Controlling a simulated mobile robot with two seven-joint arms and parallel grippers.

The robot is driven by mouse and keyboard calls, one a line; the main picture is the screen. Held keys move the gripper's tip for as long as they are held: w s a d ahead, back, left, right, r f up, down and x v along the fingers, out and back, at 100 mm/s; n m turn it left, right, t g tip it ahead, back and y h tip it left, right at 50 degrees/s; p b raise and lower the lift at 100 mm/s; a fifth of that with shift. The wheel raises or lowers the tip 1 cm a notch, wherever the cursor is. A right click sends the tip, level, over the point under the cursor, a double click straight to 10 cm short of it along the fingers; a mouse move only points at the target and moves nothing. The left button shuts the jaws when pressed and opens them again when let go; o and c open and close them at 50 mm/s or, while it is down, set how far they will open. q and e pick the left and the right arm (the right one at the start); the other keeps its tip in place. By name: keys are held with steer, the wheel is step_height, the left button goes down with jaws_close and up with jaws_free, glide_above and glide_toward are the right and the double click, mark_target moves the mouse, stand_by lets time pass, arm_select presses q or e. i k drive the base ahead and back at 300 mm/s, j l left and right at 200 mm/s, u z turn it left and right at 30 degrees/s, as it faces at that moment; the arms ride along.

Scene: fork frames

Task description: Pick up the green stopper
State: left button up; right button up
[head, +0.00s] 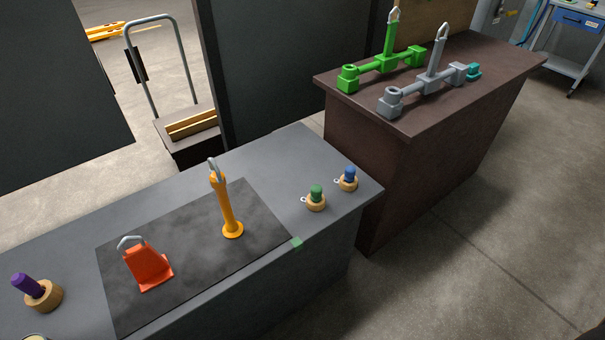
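A green stopper (316,191) sits upright in a round wooden holder (315,204) with a small pale ring at its left side. It stands near the right end of the grey counter (285,155), just off the dark mat. Neither of my grippers shows in the head view.
A blue stopper (349,173) in a similar holder stands close on the right. An orange post (228,205) with a hook and a red-orange block (148,266) stand on the dark mat (190,235). A purple stopper (25,285) is far left. A brown counter (440,110) holds green and grey fork-like frames.

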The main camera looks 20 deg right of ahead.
mark_target(316, 191)
steer(key=i+l+u, duration=0.15)
steer(key=l+u, duration=0.2)
steer(key=i+l+u, duration=0.1)
steer(key=l+u, duration=0.6)
steer(key=l, duration=0.2)
